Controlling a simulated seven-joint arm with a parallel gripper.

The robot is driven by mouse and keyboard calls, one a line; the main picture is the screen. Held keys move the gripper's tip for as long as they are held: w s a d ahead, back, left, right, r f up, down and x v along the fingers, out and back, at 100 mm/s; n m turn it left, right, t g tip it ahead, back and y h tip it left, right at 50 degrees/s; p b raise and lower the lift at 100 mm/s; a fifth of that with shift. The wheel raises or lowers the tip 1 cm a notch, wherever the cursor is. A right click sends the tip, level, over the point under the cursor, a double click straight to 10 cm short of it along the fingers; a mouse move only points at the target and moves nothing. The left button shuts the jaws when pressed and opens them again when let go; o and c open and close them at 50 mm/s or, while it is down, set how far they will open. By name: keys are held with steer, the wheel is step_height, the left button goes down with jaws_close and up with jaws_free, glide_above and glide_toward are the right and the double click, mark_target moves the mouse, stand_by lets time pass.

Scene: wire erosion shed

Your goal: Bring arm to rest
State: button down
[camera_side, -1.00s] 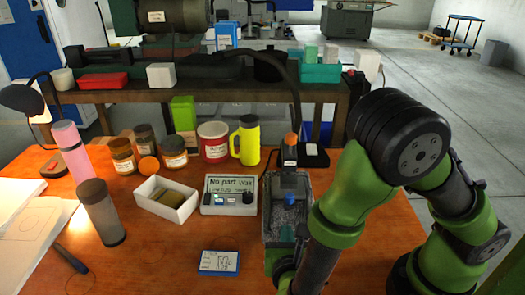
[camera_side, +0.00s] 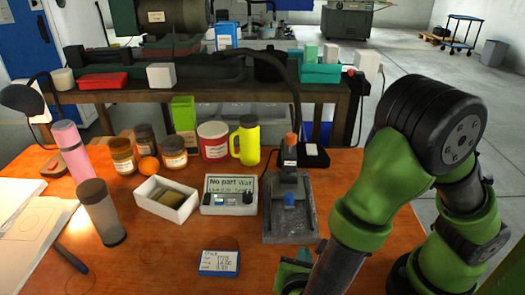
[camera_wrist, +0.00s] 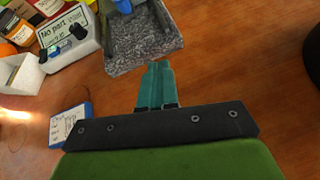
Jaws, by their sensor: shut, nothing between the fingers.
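My gripper shows in the wrist view (camera_wrist: 157,86) with its two teal fingers together and nothing between them. It points over bare orange-brown table, just short of the near edge of a grey tray-like fixture (camera_wrist: 150,62). In the side view my gripper is at the bottom, largely hidden by my green and black arm. The fixture (camera_side: 271,228) stands in the middle of the table with a blue knob (camera_side: 290,200) on it.
A display box reading "No part" (camera_side: 229,207) stands left of the fixture, beside a white open box (camera_side: 150,207). A small blue-and-white card device (camera_side: 218,264) lies in front. A yellow flask (camera_side: 247,140) and red tin (camera_side: 214,142) stand behind. Bare table lies right of the fixture.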

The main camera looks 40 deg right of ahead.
steer(key=s+d+r+m+g+y, duration=0.1)
steer(key=m+g, duration=0.1)
steer(key=m, duration=0.1)
steer(key=d+r+m+g+y, duration=0.1)
steer(key=m+g, duration=0.1)
steer(key=m, duration=0.1)
steer(key=s+d+r+m+g+y, duration=0.1)
steer(key=m+g, duration=0.1)
steer(key=m, duration=0.1)
steer(key=shift+s+d+m, duration=0.2)
steer(key=shift+s+m, duration=0.1)
steer(key=shift+m, duration=0.1)
steer(key=w+d+r+m+t+y, duration=0.1)
steer(key=d+r+m+t+y, duration=0.2)
steer(key=r+m, duration=0.5)
steer(key=w+d+r+m+t+y, duration=0.2)
steer(key=d+r+m+y, duration=0.3)
steer(key=r+m, duration=0.4)
steer(key=shift+w+r+m+t+y, duration=0.3)
steer(key=shift+m+t+y, duration=0.1)
steer(key=shift+m+y, duration=0.15)
